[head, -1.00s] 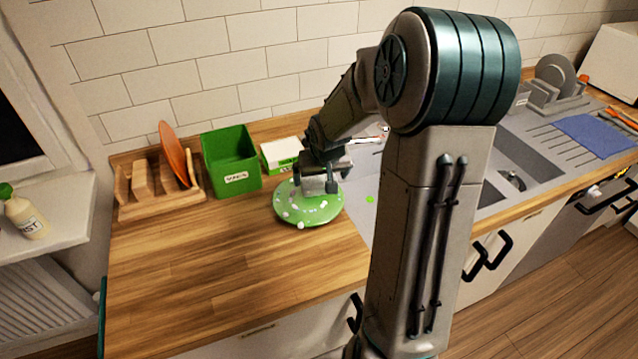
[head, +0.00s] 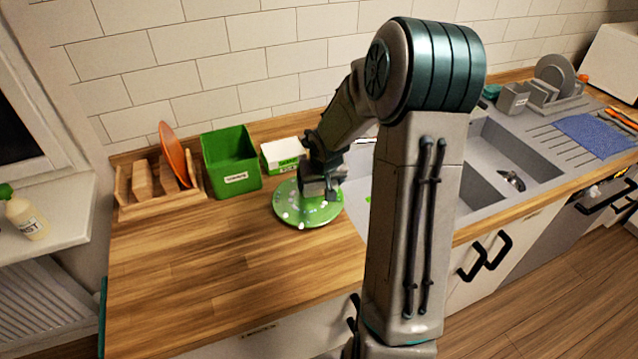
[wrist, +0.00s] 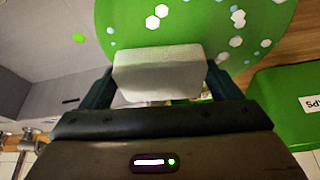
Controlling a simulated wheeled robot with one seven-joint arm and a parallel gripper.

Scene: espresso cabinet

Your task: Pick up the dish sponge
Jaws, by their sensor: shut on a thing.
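The dish sponge seems to be the pale grey-white block (wrist: 158,72) in the wrist view. My gripper (wrist: 160,82) is shut on it, with one dark finger at each end. Behind the block is a round green board (wrist: 200,22) with white and pale blue spots. In the head view my gripper (head: 322,192) is low over the back right part of this board (head: 290,212), which lies on the wooden counter. The block is mostly hidden there by my gripper. I cannot tell whether it still touches the board.
A green bin (head: 231,162) and a white-and-green box (head: 284,153) stand behind the board, near the tiled wall. A wooden rack (head: 150,192) holds an orange plate (head: 174,154). The sink (head: 490,180) is to the right. The counter's front left is clear.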

